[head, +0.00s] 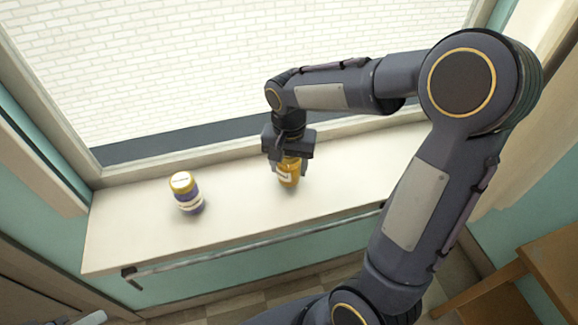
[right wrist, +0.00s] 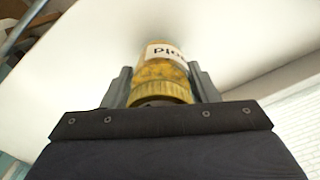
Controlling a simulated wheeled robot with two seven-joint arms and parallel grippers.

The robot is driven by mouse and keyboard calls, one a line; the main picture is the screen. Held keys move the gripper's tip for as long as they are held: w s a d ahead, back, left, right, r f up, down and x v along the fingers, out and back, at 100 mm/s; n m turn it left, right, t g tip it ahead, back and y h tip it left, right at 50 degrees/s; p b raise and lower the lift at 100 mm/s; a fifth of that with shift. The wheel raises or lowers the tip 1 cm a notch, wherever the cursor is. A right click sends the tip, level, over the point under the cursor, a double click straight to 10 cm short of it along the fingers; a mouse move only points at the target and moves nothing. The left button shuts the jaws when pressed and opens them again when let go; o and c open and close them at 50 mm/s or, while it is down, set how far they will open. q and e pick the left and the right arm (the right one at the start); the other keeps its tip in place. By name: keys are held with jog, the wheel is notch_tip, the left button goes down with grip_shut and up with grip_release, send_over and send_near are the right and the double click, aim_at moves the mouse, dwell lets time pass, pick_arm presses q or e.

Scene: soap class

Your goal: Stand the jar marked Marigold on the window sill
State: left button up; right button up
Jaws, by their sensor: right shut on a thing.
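An amber-yellow jar (head: 289,175) with a pale label is at the window sill (head: 240,208), right of the sill's middle. My right gripper (head: 288,160) is shut on it from above. In the right wrist view the jar (right wrist: 162,72) sits between the two fingers (right wrist: 163,88), and its label shows only the letters "old" upside down. The jar looks upright; I cannot tell for sure whether its base touches the sill. My left gripper is not in view.
A second jar (head: 187,193), with a yellow lid, white label and dark blue band, stands on the sill to the left. The window (head: 230,70) rises behind the sill. A rail (head: 250,238) runs along the sill's front. A wooden table (head: 540,275) is at lower right.

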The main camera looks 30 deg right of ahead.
jog(key=shift+f, duration=0.7)
jog(key=shift+f, duration=0.25)
jog(key=o, duration=1.2)
jog(key=shift+r, duration=0.1)
jog(key=shift+c, duration=0.2)
notch_tip(320, 180, up, 12)
jog(key=shift+s, duration=0.1)
jog(key=s+a+f+n+t+y, duration=0.2)
jog(key=s+n, duration=0.1)
jog(key=s, duration=0.5)
jog(key=s+a+f+n+t+y, duration=0.1)
jog(key=s+a+f+n+t, duration=0.1)
jog(key=s, duration=0.7)
jog(key=shift+f+n+t+y, duration=0.25)
jog(key=shift+n+t+y, duration=0.15)
jog(key=shift+n+t, duration=0.35)
